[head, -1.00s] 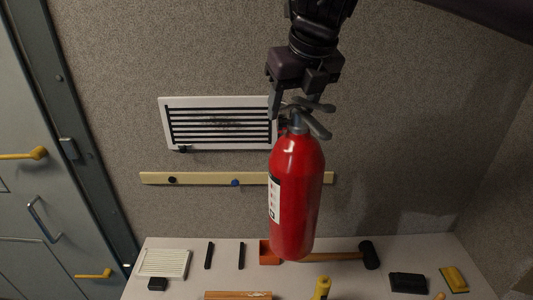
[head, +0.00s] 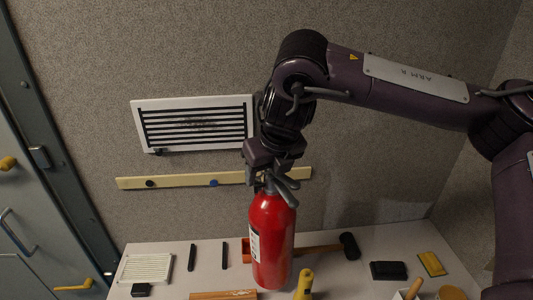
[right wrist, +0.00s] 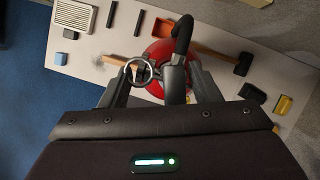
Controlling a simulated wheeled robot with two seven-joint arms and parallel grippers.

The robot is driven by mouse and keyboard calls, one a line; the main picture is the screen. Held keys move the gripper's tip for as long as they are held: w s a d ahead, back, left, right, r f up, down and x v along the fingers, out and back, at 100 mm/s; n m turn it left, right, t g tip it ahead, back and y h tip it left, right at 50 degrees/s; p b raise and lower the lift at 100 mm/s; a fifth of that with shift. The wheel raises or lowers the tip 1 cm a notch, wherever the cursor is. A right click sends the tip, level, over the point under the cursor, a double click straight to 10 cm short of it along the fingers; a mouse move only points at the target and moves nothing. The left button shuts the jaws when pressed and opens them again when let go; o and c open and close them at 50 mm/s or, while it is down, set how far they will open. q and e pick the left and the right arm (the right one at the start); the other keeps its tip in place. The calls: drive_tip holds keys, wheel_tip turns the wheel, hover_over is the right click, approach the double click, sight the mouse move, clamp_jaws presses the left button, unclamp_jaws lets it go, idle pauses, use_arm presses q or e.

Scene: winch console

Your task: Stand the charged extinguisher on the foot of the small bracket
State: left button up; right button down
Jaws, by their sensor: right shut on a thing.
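The red extinguisher (head: 272,240) hangs upright in the head view, a white label on its left side. My right gripper (head: 270,178) is shut on its head, by the grey handle. The right wrist view shows the red body (right wrist: 157,52) partly hidden behind the handle and a ring gauge (right wrist: 138,71), whose reading is too small to tell. The extinguisher's base is low over the workbench; I cannot tell whether it touches. An orange box-like piece (head: 246,250) is partly hidden behind it; I cannot tell whether this is the small bracket. My left gripper is out of view.
The workbench (head: 210,270) carries a mallet (head: 347,246) behind the extinguisher, a yellow-handled tool (head: 305,285) in front right, a black block (head: 388,270), a yellow sponge-like block (head: 431,264) and a white slatted piece (head: 145,268). A rail (head: 190,181) and vent (head: 195,124) are on the wall.

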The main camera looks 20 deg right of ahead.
sight(267, 186)
drive_tip(key=shift+w+f, duration=0.1)
drive_tip(key=shift+w, duration=0.1)
drive_tip(key=shift+s+a+f, duration=0.1)
drive_tip(key=shift+s+f, duration=0.05)
drive_tip(key=shift+f, duration=1.65)
drive_tip(key=c, duration=0.7)
unclamp_jaws()
drive_tip(key=shift+s+f, duration=0.1)
drive_tip(key=shift+f, duration=0.15)
drive_tip(key=shift+o, duration=1.3)
drive_tip(key=shift+s+r, duration=0.1)
drive_tip(key=shift+s, duration=0.05)
